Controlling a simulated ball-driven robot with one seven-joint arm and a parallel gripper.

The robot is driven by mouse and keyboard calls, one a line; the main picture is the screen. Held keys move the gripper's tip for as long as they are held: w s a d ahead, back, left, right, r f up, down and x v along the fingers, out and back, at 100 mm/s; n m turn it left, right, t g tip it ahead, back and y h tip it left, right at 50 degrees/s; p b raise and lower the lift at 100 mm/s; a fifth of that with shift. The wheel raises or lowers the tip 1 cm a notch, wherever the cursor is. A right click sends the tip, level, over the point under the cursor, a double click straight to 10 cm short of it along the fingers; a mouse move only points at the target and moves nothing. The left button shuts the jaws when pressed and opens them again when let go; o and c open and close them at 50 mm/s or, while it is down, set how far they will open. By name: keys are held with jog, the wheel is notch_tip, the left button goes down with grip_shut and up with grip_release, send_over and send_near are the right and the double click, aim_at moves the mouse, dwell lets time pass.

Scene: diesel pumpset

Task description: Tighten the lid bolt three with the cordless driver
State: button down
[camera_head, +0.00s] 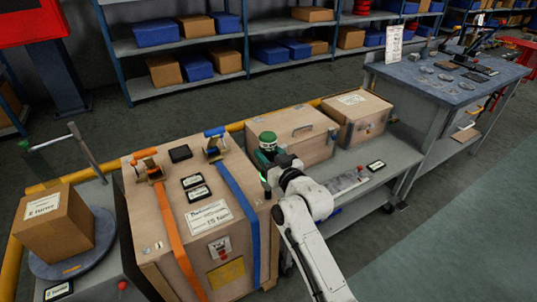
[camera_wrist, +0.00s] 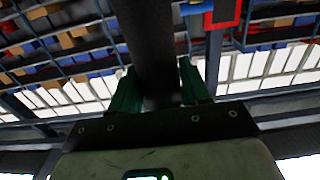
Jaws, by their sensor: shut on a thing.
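My gripper (camera_head: 271,160) is above the right rear side of a large wooden crate (camera_head: 150,215). In the wrist view, my gripper's green fingers (camera_wrist: 158,88) sit on both sides of the driver's dark body (camera_wrist: 152,40). The crate lid carries an orange strap (camera_head: 177,238) and a blue strap (camera_head: 240,205). I cannot make out lid bolt three.
A wooden chest (camera_head: 300,140) and a smaller box (camera_head: 357,115) stand on a grey bench (camera_head: 375,168) to the right. A cardboard box (camera_head: 54,222) sits on a round plate at left. A tool-covered workbench (camera_head: 450,80) stands at the far right. Shelves line the back.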

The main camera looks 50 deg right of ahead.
jog(key=shift+r, duration=0.3)
jog(key=shift+f+b, duration=0.35)
jog(key=shift+f, duration=0.25)
dwell(0.9)
jog(key=shift+r, duration=0.1)
